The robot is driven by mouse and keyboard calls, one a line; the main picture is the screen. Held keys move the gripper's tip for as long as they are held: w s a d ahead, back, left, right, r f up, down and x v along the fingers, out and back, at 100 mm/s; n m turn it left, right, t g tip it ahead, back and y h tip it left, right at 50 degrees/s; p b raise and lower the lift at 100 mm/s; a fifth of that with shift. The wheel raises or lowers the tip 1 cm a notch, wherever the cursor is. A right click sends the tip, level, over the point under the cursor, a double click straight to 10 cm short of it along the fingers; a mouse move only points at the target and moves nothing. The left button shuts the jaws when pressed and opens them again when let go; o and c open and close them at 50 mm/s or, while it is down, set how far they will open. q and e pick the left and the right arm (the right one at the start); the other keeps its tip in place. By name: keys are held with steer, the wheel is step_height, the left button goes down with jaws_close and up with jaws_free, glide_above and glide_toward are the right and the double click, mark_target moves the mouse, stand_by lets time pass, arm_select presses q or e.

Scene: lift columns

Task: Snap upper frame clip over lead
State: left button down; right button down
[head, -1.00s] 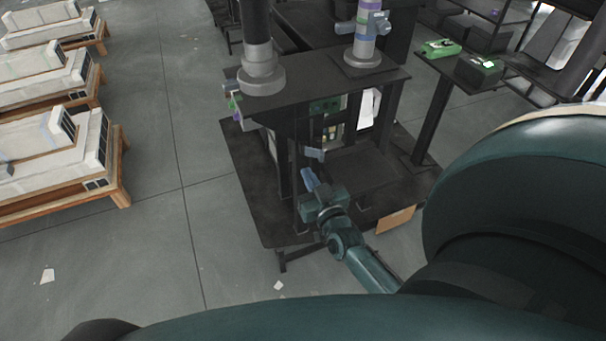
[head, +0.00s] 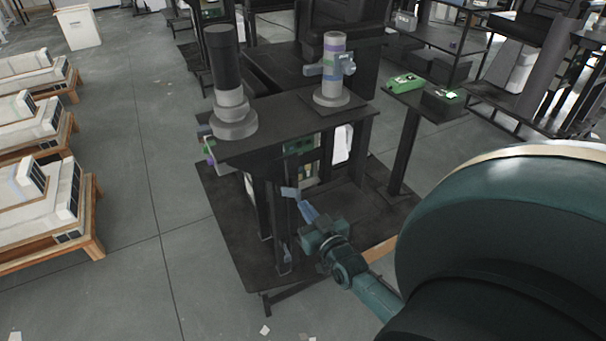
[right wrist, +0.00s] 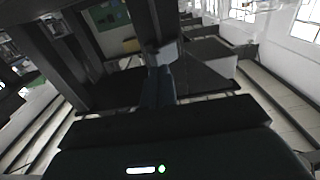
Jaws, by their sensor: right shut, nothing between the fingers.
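A small pale-blue piece that looks like the upper frame clip (head: 290,192) sits on the dark post under the frame's top plate. My right gripper (head: 305,208) is just below and right of it, with its blue fingers shut and empty, pointing up at it. In the right wrist view the shut fingers (right wrist: 157,86) reach close to the grey-blue clip (right wrist: 165,54); I cannot tell whether they touch. A second bluish piece (head: 286,253) shows low on the post. I cannot make out the lead or whether the clip is closed over it. My left gripper is not in view.
The frame's dark top plate (head: 285,130) carries a dark column (head: 222,65) and a light banded column (head: 333,70). A side table with a green device (head: 404,82) stands to the right. Wooden pallets (head: 88,250) stand far left. Floor between is mostly clear.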

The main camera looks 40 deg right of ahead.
steer(key=shift+w, duration=0.15)
steer(key=shift+x, duration=0.8)
steer(key=shift+p+v, duration=0.45)
steer(key=shift+v, duration=0.75)
steer(key=p+v, duration=0.1)
steer(key=v, duration=0.3)
steer(key=shift+s+p, duration=0.3)
steer(key=shift+p, duration=0.05)
